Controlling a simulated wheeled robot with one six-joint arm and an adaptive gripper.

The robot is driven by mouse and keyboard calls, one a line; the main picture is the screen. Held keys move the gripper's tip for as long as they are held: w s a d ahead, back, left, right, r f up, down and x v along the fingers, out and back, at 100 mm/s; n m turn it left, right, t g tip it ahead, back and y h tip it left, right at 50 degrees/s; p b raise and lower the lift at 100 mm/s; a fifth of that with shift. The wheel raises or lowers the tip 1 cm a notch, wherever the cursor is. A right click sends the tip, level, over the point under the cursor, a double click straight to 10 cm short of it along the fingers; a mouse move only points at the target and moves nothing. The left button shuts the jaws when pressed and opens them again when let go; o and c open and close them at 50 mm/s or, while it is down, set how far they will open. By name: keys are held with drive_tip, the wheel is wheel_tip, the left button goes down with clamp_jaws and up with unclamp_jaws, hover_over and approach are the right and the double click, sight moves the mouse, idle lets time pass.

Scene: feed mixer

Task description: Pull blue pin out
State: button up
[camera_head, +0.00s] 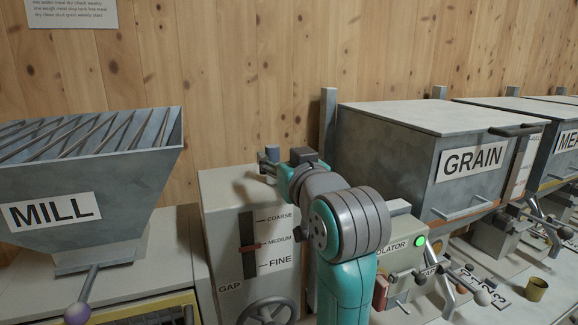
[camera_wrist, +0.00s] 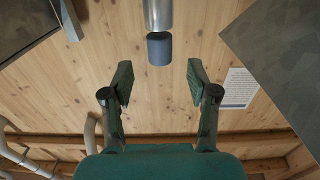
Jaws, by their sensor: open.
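The blue pin shows in the wrist view as a short blue-grey cylinder (camera_wrist: 159,49) on the end of a thicker silver shaft (camera_wrist: 158,13). My gripper (camera_wrist: 160,80) is open and empty. In the wrist view its two fingers lie to either side of the pin's line, with the pin a little above the fingertips in the picture. No contact shows. In the head view my gripper (camera_head: 268,166) is small and partly hidden by my wrist.
The mill hopper (camera_head: 150,150) stands at left, and the grain bin (camera_head: 400,150) at right close to my arm. A grey post (camera_head: 328,120) rises beside my wrist. A handwheel (camera_head: 268,312) sits low on the cabinet front. The wood wall is behind.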

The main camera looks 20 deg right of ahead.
sight(275, 152)
drive_tip(key=shift+w, duration=2.75)
clamp_jaws()
